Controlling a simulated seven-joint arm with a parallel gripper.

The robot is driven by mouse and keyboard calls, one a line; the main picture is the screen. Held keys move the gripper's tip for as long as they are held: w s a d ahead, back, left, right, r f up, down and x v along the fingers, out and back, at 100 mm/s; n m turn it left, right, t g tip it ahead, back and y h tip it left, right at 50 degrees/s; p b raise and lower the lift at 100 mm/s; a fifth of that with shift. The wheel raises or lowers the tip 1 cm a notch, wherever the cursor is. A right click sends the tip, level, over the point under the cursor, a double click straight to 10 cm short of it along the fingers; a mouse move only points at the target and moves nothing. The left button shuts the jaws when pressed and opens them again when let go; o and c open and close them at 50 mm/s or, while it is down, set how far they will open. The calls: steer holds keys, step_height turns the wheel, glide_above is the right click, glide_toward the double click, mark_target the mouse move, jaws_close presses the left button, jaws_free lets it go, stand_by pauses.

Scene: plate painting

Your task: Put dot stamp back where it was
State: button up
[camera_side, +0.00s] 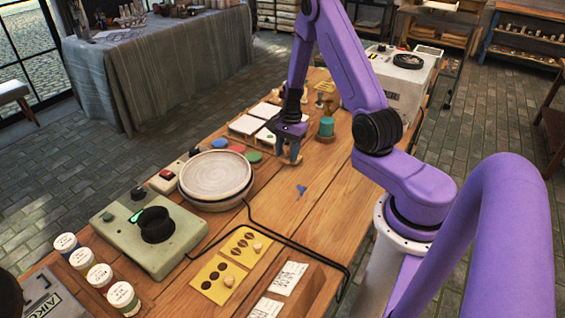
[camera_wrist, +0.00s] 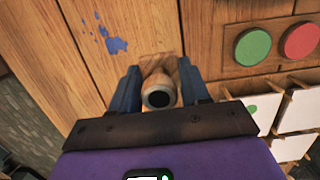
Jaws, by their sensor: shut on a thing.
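My gripper (camera_side: 289,157) is shut on a small wooden piece with a round dark end, like a stamp handle (camera_wrist: 158,92). It sits between the fingers (camera_wrist: 158,82) in the wrist view, above the bare wooden table. In the side view the fingers mostly hide it, and its stamping face is hidden. A yellow card with dark dots (camera_side: 212,271) lies at the front of the table, with a pale wooden knob (camera_side: 228,282) on it. A second yellow card with leaf shapes (camera_side: 240,241) lies just behind it, with another pale knob (camera_side: 257,248).
Coloured pads (camera_wrist: 252,46) and white tiles (camera_side: 246,125) are near my gripper. A green jar (camera_side: 326,127) stands to its right. Blue paint (camera_side: 301,190) marks the table. A black cable (camera_side: 300,249) crosses it.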

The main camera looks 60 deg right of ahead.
mark_target(281, 172)
steer(key=w+f, duration=0.1)
steer(key=w+d+f, duration=0.1)
steer(key=f, duration=0.1)
steer(key=shift+w, duration=0.15)
steer(key=shift+f, duration=1.55)
steer(key=shift+f, duration=0.15)
steer(key=o, duration=0.9)
steer(key=shift+c, duration=0.2)
